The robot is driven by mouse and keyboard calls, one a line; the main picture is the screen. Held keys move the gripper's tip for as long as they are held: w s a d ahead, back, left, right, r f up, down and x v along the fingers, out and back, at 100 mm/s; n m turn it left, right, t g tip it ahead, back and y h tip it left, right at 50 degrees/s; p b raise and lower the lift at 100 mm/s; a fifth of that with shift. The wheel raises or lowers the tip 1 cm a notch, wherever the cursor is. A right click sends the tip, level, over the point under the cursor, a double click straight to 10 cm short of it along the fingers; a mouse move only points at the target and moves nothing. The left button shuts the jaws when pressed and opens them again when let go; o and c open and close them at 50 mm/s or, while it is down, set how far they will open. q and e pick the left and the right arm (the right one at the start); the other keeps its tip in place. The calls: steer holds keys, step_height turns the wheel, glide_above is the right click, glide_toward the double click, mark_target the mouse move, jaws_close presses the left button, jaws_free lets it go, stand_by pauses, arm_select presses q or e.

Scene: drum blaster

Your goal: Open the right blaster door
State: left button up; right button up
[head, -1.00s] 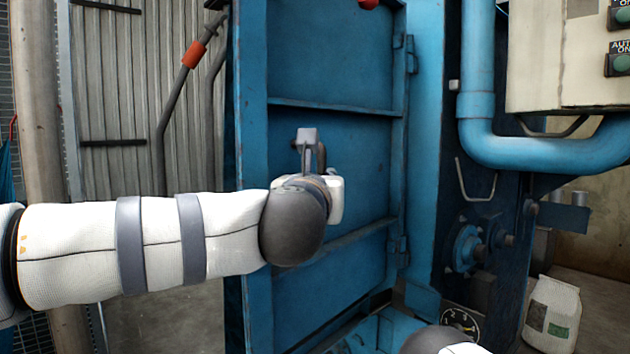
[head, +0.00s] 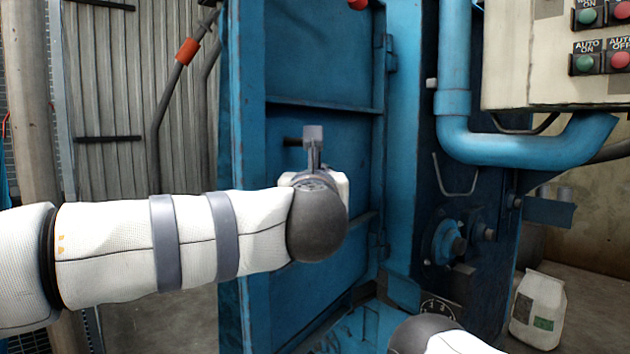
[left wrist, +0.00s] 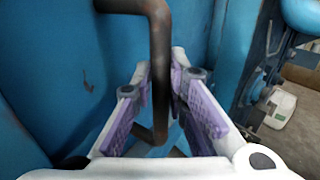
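The blue blaster door (head: 320,95) stands upright in the middle of the head view, its hinges on the right side. Its handle is a dark bent bar; a short stub of it (head: 293,142) shows left of my left gripper (head: 313,150) in the head view. In the left wrist view the handle (left wrist: 161,65) runs between the two purple-padded fingers of the left gripper (left wrist: 160,85). The fingers are apart on either side of it, and contact is unclear. My right gripper is out of frame; only part of my right arm shows at the bottom.
A blue pipe (head: 520,145) and a control box (head: 540,60) with green and red buttons are at the right. A white sack (head: 538,305) stands on the floor at right. A grey corrugated panel (head: 130,100) is at left.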

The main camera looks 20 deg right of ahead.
arm_select(q)
steer(key=o, duration=0.3)
steer(key=shift+d, duration=0.1)
steer(key=v, duration=1.2)
